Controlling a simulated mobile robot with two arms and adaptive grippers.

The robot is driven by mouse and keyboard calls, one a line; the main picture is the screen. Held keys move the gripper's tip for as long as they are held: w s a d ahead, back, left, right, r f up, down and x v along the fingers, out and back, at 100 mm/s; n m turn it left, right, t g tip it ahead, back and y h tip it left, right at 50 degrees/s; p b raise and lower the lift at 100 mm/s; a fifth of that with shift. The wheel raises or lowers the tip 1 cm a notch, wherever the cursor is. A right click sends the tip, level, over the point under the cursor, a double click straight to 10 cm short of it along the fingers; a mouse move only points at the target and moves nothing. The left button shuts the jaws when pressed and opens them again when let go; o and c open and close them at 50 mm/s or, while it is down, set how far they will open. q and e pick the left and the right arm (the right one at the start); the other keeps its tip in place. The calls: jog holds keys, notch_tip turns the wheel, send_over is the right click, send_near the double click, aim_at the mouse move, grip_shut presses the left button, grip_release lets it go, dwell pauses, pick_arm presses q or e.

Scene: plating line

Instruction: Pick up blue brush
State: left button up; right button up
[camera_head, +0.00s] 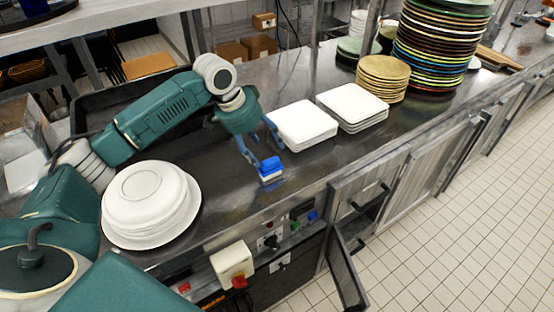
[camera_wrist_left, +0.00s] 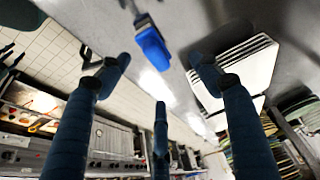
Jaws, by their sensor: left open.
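The blue brush (camera_head: 270,167) lies on the dark metal counter near its front edge, with blue on top and a pale underside. My left gripper (camera_head: 266,152) is just above and beside it, fingers pointing down and spread. In the left wrist view the brush (camera_wrist_left: 153,48) shows at the top, between the lines of the spread fingers of my left gripper (camera_wrist_left: 158,75). The fingers are open and hold nothing. I cannot tell whether a fingertip touches the brush. My right gripper is not in view.
White round plates (camera_head: 150,205) are stacked left of the brush. Square white plates (camera_head: 302,124) stand close behind the gripper, with another square stack (camera_head: 352,106) to their right. Tan plates (camera_head: 382,78) and a tall coloured stack (camera_head: 438,45) stand farther right. Control buttons are on the counter front.

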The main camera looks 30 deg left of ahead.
aim_at(271, 162)
pick_arm(q)
jog(key=f, duration=0.2)
jog(key=d+f, duration=0.1)
jog(key=shift+s+p, duration=0.25)
jog(key=shift+p, duration=0.15)
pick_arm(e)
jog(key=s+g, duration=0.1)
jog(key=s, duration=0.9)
pick_arm(q)
jog(key=p+x, duration=0.2)
jog(key=x, duration=0.2)
jog(key=shift+w+d+f, duration=0.1)
jog(key=shift+w+f, duration=0.1)
jog(key=shift+f, duration=0.45)
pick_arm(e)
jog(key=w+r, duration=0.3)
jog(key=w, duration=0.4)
pick_arm(q)
jog(key=shift+w+f, duration=0.1)
jog(key=c, duration=1.3)
jog(key=shift+r, duration=0.45)
notch_tip(271, 162, up, 19)
jog(key=b, duration=0.4)
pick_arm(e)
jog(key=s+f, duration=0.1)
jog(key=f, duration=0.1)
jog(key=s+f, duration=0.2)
